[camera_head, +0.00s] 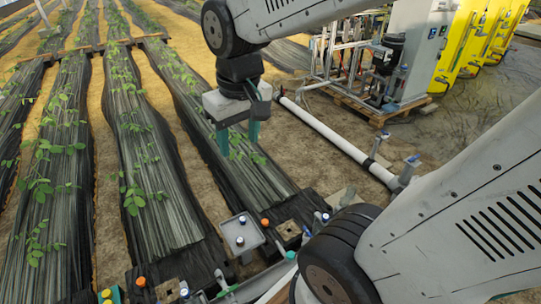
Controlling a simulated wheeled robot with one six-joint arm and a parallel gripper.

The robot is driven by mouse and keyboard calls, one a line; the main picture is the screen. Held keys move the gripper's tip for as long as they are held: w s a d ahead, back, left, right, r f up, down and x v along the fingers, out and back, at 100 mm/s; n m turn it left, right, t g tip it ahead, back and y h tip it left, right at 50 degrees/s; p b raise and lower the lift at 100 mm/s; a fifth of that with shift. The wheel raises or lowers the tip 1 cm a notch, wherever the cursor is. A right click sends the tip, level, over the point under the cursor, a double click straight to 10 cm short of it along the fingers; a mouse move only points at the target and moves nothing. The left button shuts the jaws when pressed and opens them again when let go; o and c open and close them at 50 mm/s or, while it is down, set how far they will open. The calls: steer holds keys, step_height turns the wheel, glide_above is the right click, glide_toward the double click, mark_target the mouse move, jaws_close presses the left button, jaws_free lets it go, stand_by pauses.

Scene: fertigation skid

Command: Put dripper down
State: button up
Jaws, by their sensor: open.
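My gripper (238,147) hangs above the black-covered planting row in the middle of the picture. Its two teal fingers point down and stand apart, with nothing visible between them. A small grey tray (228,223) lies below and slightly right of the gripper, near the front ends of the rows. Small dark, pale-topped pieces (240,241) are in the tray. I cannot tell for sure whether one of them is the dripper. The gripper is well clear of the tray.
Orange-capped fittings (265,222) and pipes stand around the tray. A long white pipe (335,140) crosses the soil to the right. My arm hides the lower right.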

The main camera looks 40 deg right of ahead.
steer(key=s+a+r, duration=0.1)
steer(key=s, duration=0.9)
steer(key=shift+r, duration=0.2)
